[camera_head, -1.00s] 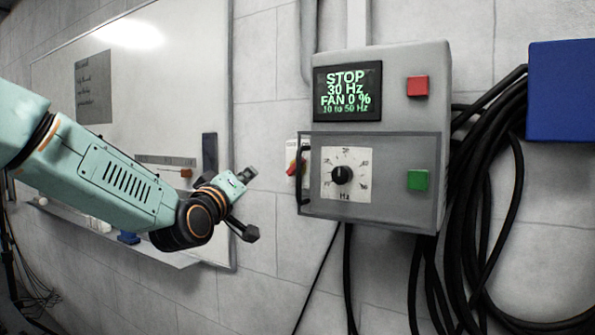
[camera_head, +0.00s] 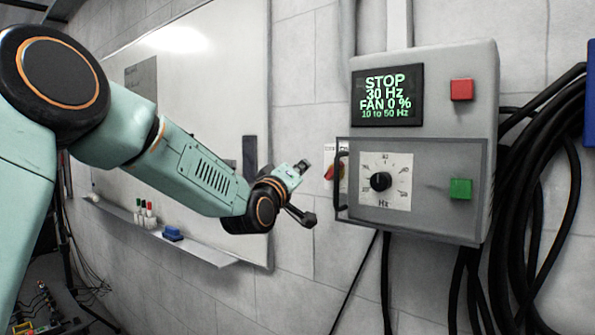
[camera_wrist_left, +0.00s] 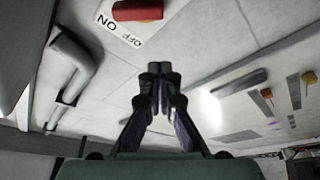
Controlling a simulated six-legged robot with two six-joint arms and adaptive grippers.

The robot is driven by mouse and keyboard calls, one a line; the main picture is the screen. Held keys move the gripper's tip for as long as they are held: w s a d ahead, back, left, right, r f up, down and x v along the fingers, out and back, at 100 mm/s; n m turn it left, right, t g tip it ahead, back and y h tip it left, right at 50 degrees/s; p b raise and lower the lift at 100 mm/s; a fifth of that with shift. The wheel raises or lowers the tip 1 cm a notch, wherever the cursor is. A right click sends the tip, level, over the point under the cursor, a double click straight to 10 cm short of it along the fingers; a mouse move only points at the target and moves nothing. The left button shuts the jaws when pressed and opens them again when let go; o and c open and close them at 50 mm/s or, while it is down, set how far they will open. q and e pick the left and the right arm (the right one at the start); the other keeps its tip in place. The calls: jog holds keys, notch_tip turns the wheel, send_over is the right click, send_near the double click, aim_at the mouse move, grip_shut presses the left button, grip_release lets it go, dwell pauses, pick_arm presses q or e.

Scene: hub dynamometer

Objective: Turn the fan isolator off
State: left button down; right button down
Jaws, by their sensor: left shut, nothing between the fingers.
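My right gripper is out of view.
The control box (camera_head: 480,75) carries a display (camera_head: 387,96) reading STOP, 30 Hz, FAN 0 %, plus a red button (camera_head: 461,90), green button (camera_head: 461,188) and black dial (camera_head: 380,181). Black cables (camera_head: 510,220) hang right. A whiteboard (camera_head: 225,75) stands behind my left arm.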

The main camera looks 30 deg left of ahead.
pick_arm(q)
jog(key=w, duration=0.1)
jog(key=w+d+f+p, duration=0.1)
jog(key=w, duration=0.2)
jog(key=shift+d+f+p, duration=0.25)
jog(key=shift+d+p, duration=0.15)
jog(key=shift+w+d, duration=0.1)
jog(key=shift+w+d, duration=0.15)
